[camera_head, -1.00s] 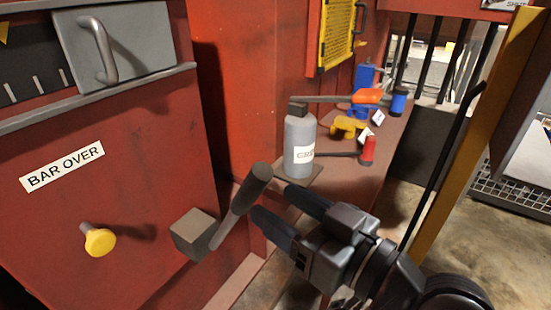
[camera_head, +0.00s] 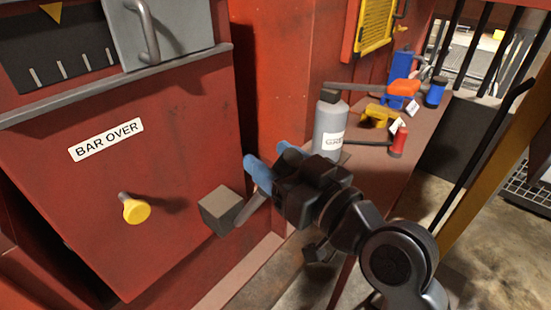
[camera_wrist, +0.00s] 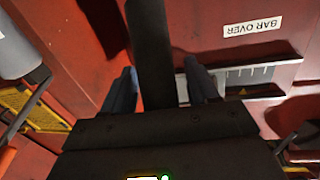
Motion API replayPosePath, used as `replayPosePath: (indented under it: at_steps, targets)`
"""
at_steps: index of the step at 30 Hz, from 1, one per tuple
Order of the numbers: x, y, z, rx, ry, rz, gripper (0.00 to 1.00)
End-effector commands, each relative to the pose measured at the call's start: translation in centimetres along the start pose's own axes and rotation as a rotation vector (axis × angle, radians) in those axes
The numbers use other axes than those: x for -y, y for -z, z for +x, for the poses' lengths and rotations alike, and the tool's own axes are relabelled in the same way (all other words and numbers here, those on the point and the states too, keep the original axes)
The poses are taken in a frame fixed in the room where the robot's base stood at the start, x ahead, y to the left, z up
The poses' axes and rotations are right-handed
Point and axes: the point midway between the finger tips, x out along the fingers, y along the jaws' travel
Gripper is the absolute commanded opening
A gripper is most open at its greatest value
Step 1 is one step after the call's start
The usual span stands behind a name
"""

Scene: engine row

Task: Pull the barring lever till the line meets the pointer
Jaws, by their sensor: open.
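The barring lever is a dark round bar (camera_head: 254,208) rising from a grey square block (camera_head: 222,209) on the red panel; its upper part is hidden behind my gripper. My gripper (camera_head: 258,172), with blue fingers, is open at the lever. In the wrist view the lever (camera_wrist: 151,55) runs between the two spread fingers (camera_wrist: 160,88), with a gap visible on the right side. The yellow pointer (camera_head: 52,11) is at the top of the dark scale window (camera_head: 75,40), above several pale lines. A line directly under the pointer is not seen.
A "BAR OVER" label (camera_head: 107,139) and a yellow knob (camera_head: 135,209) are on the panel. A grey cover with a handle (camera_head: 178,35) overlaps the window. A grey bottle (camera_head: 329,125) and tools stand on the ledge close behind my gripper.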

Motion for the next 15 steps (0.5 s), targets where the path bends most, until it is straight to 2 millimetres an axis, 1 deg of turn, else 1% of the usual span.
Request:
replayPosePath:
  at_steps: [2,15]
  targets:
    - [-0.01,-0.01,-0.02,0.000,0.000,0.000,0.57]
    - [-0.02,-0.01,-0.05,0.000,-0.001,0.000,0.15]
